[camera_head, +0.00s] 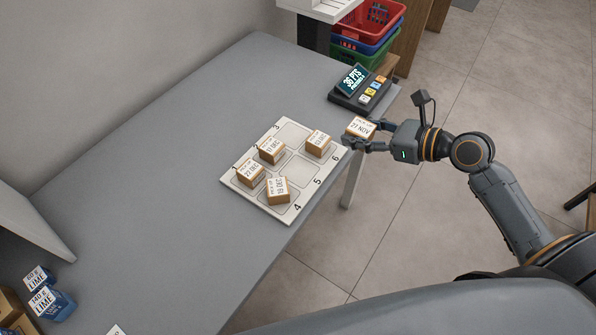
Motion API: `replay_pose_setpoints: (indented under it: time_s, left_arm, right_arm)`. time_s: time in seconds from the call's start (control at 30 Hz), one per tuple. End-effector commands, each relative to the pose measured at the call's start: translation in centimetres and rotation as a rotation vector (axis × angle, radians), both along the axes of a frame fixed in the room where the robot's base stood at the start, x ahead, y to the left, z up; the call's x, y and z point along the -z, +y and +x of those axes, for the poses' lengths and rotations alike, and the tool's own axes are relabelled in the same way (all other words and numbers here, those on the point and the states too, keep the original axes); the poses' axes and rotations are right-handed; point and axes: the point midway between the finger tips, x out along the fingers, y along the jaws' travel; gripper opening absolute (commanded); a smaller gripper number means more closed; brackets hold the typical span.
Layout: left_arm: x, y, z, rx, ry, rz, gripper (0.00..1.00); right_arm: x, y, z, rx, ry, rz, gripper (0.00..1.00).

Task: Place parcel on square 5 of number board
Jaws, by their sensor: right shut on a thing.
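The pale number board (309,191) lies on the grey counter near its right edge. Boxed parcels with white date labels sit on it: one on square 1 (250,174), one on square 2 (271,151), one turned askew on square 4 (278,190) and one on square 6 (318,144). Square 5 (299,168) and the square by the 3 are bare. My right gripper (357,139) is shut on a parcel labelled 27 NOV (360,127). It holds this parcel to the right of the board, beyond square 6, around the counter's edge. My left gripper is not in view.
A dark points terminal (361,91) with coloured keys stands behind the held parcel. Stacked baskets (369,28) are at the back. Blue LIME boxes (50,300) stand at the lower left. The grey counter (150,180) left of the board is clear.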

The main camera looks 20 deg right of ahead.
Motion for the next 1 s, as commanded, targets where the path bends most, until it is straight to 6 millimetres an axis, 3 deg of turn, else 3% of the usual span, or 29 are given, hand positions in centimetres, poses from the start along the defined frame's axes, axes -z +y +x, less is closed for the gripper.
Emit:
replay_pose_setpoints:
  time_s: [0.3, 0.4, 0.83, 1.0]
  left_arm:
    - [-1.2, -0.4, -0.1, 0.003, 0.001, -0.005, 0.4]
    - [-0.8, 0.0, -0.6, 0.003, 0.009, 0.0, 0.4]
    - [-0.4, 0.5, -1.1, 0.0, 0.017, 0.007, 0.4]
    - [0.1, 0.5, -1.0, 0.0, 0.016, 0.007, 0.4]
  right_arm:
    - [3.0, 7.5, 2.7, -0.003, -0.001, 0.006, 0.13]
    - [5.3, 9.0, 3.3, -0.001, 0.002, 0.006, 0.13]
    - [9.8, 12.2, 4.5, -0.001, 0.002, 0.002, 0.13]
    - [12.2, 11.9, 4.4, -0.001, 0.002, -0.001, 0.13]
